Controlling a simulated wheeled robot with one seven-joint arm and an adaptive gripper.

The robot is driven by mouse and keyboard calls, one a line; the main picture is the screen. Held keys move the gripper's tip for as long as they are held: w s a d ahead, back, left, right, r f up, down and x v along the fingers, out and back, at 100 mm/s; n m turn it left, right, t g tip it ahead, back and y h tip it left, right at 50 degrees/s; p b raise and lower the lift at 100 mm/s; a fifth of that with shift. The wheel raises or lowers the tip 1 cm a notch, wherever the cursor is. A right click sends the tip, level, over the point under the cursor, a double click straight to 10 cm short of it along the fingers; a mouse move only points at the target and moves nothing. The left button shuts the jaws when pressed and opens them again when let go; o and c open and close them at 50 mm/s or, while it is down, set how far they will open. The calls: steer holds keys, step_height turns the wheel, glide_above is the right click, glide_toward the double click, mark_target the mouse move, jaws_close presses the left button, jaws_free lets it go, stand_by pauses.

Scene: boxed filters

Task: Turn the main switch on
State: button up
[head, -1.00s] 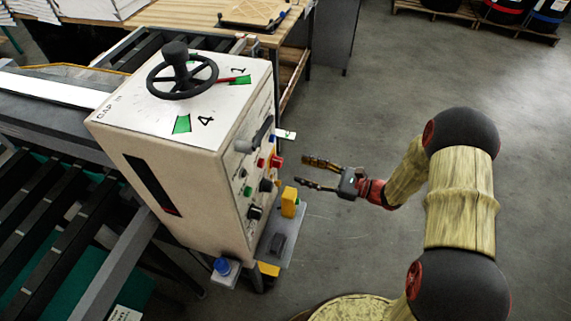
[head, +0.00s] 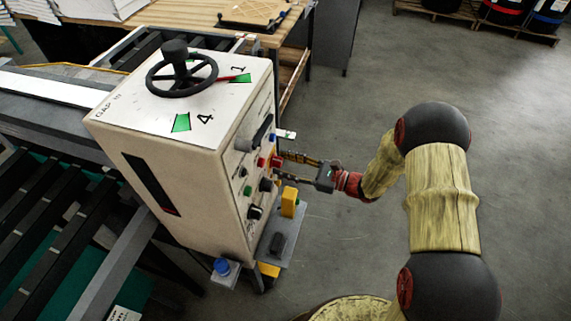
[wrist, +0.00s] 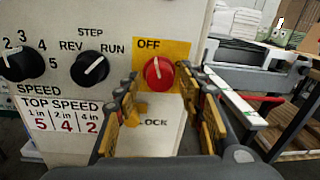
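The main switch (wrist: 159,72) is a red round knob on a yellow plate (wrist: 176,50) marked OFF, on the control cabinet's front panel. Its white pointer line stands roughly upright. In the head view the red switch (head: 276,161) is partly hidden at my fingertips. My gripper (wrist: 165,90) is open, with one finger on each side below the knob in the wrist view. I cannot tell whether the fingers touch it. In the head view my gripper (head: 284,166) reaches the panel from the right.
Left of the switch are a black STEP/REV/RUN knob (wrist: 90,68) and a black SPEED knob (wrist: 18,64). The cabinet (head: 165,150) carries a handwheel (head: 182,76) on top. A yellow block (head: 289,202) sits on a ledge below.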

steer(key=c, duration=0.9)
steer(key=shift+w+r+m+g+p, duration=0.1)
steer(key=shift+m+g+p, duration=0.2)
steer(key=shift+m+p, duration=3.6)
steer(key=shift+m+g+p, duration=0.3)
steer(key=shift+m+p, duration=2.65)
steer(key=shift+m, duration=1.85)
steer(key=o, duration=1.1)
steer(key=shift+o, duration=0.2)
